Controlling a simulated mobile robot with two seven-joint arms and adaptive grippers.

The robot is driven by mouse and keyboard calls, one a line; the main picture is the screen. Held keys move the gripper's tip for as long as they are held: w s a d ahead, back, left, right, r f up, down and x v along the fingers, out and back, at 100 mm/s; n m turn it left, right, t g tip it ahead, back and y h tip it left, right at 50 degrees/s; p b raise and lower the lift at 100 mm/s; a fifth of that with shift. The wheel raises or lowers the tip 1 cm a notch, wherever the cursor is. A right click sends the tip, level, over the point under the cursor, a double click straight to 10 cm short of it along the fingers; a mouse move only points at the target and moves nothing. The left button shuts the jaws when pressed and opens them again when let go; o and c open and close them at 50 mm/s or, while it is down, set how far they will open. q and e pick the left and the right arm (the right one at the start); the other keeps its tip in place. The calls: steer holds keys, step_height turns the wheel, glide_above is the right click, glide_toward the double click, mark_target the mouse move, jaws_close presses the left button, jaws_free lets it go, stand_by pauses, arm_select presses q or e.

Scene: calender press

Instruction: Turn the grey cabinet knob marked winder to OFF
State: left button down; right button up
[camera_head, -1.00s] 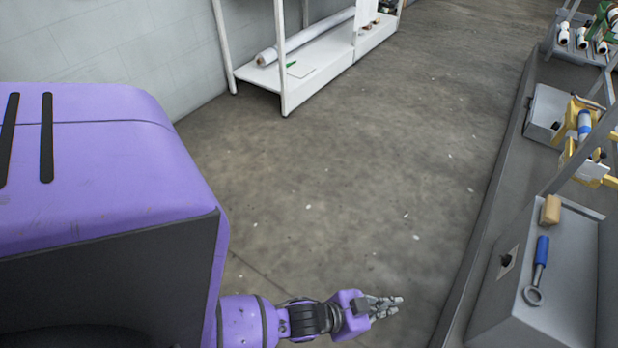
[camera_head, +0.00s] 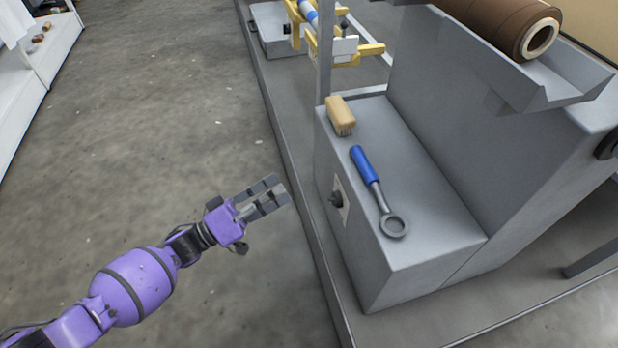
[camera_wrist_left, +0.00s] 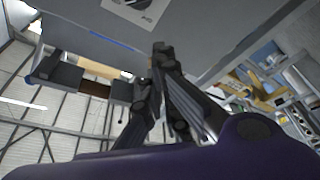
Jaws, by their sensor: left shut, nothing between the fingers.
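A grey cabinet (camera_head: 367,237) stands on the right in the head view. A dark knob (camera_head: 335,199) sits on a pale plate on its left-facing side; its marking and setting are too small to read. My left gripper (camera_head: 272,192) is shut and empty, to the left of the knob and apart from it, with its fingers pointing toward the cabinet. In the left wrist view the gripper's fingers (camera_wrist_left: 160,90) are close together, and part of a pale plate (camera_wrist_left: 140,10) shows at the top on a grey surface. My right gripper is out of view.
A wooden brush (camera_head: 341,115) and a blue-handled ring wrench (camera_head: 371,180) lie on the cabinet top. A brown roll (camera_head: 500,25) rests in a cradle above. Grey floor (camera_head: 190,130) to the left is clear, up to white shelving (camera_head: 45,50).

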mark_target(335, 200)
arm_select(q)
steer(key=b+x, duration=0.2)
steer(key=x, duration=0.8)
steer(key=shift+d+b, duration=0.1)
steer(key=shift+b, duration=0.3)
steer(key=shift+s+d+f+b, duration=0.25)
steer(key=shift+s+f+b, duration=0.3)
steer(key=shift+s+f, duration=0.4)
steer(key=shift+s+d+f, duration=0.15)
steer(key=shift+s+f, duration=0.3)
steer(key=shift+f, duration=0.1)
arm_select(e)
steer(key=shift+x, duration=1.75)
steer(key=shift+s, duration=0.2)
arm_select(q)
steer(key=shift+s+n, duration=0.1)
steer(key=shift+n, duration=0.2)
steer(key=shift+f+n+p, duration=0.1)
steer(key=shift+n+p, duration=0.2)
steer(key=shift+p, duration=0.25)
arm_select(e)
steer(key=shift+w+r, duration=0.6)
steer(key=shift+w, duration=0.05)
